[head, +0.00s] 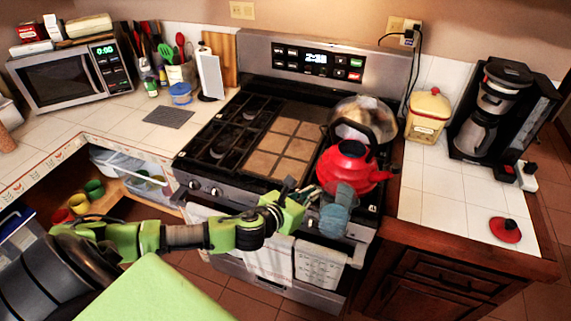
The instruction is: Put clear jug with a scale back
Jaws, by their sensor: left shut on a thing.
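The clear jug (340,208) is a bluish see-through vessel at the front right of the stove, in front of the red kettle. My left gripper (308,196) is green and black and reaches in from the left over the stove's front edge. It is shut on the jug's left side. The jug appears held near the stove's front edge; I cannot tell if it touches the stove. Its scale marks are too small to read. My right gripper is not in view.
A red kettle (350,168) and a glass-lidded pan (365,115) stand on the stove's right side. A yellow canister (428,115) and a coffee maker (495,110) stand on the right counter, with free tiles near a red lid (505,229). An open shelf (125,190) with cups is at left.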

